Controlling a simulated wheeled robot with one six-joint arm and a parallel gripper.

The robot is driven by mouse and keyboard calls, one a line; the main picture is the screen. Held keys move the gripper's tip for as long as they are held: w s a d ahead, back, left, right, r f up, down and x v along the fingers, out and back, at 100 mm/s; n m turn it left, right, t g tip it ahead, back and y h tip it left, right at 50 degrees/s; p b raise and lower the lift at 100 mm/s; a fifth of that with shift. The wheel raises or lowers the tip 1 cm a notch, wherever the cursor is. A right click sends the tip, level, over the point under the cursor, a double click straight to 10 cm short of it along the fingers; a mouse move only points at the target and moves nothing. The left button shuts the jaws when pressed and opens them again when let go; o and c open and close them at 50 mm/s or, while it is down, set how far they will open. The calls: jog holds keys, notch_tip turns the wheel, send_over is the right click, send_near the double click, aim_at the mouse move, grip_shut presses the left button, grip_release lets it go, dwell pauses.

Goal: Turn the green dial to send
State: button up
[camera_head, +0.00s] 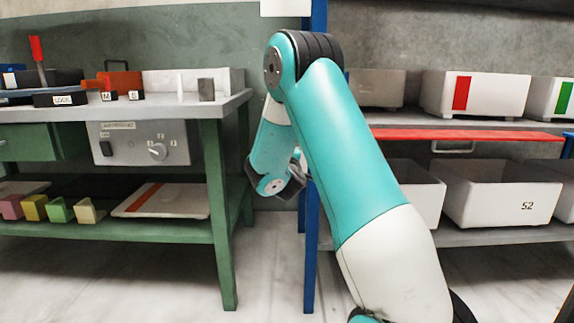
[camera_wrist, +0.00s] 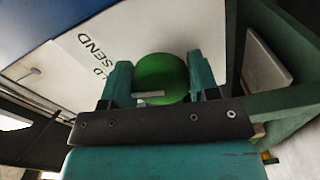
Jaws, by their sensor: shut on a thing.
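The green dial (camera_wrist: 162,70) is round and sits on a pale panel (camera_wrist: 60,85) in the wrist view. A short pale mark shows on its lower left. The word SEND and the letters LD are printed on the panel to the left of the dial. My gripper (camera_wrist: 160,80) has one teal finger on each side of the dial and is shut on it. Which label the mark points at I cannot tell. In the head view the dial and my fingertips are hidden; my wrist hangs beside the green bench's right end.
The green bench (camera_head: 222,230) on the left carries a grey control box (camera_head: 130,153) with a white knob. Foam blocks (camera_head: 58,210) lie on its lower shelf. A blue post (camera_head: 312,225) stands close right of my wrist. White bins (camera_head: 500,193) fill the right rack.

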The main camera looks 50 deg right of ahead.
jog(key=m+b, duration=0.1)
jog(key=m, duration=0.1)
jog(key=m+b, duration=0.2)
jog(key=shift+f, duration=0.3)
jog(key=shift+m+b, duration=1.2)
jog(key=shift+m, duration=0.6)
jog(key=shift+r, duration=0.15)
jog(key=o, duration=0.9)
jog(key=shift+a, duration=0.1)
